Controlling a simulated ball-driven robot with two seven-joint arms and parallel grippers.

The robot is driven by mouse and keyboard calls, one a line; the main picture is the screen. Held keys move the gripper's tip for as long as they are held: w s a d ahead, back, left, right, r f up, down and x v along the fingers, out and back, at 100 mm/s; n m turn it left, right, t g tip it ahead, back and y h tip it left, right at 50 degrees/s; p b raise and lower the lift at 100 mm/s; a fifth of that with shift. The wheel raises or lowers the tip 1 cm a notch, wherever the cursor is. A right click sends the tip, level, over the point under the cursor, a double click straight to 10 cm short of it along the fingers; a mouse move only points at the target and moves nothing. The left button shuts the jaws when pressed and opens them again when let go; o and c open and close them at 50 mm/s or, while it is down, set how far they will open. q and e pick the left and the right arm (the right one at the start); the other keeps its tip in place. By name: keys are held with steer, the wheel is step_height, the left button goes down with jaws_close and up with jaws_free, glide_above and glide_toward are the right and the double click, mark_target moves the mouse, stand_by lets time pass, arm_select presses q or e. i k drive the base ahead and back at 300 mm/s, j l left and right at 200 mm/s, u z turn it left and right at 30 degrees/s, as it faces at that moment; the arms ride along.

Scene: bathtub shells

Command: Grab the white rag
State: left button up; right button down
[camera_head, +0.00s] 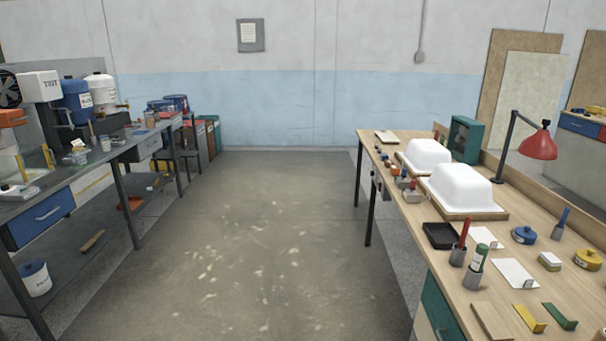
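No cloth can be clearly made out as the white rag. A flat white piece (515,273) lies on the right workbench (400,160), and a smaller flat white piece (484,237) lies behind it. I cannot tell whether either is a rag, paper or card. Two white bathtub shells (464,187) and (424,153) sit upside down on boards on the same bench. Neither of my grippers is in view.
A red lamp (537,145), a black tray (440,235), tool cups (473,277) and yellow and blue round containers (587,259) crowd the right bench. A cluttered grey bench (90,160) stands left. The floor (250,240) between them is clear.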

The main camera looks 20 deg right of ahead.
mark_target(547, 259)
steer(key=i+z, duration=0.5)
steer(key=i, duration=1.05)
steer(key=i+z, duration=0.35)
steer(key=z, duration=0.15)
steer(key=i+j+z, duration=0.25)
steer(key=z, duration=0.2)
steer(key=i+j+z, duration=0.3)
steer(key=z, duration=0.2)
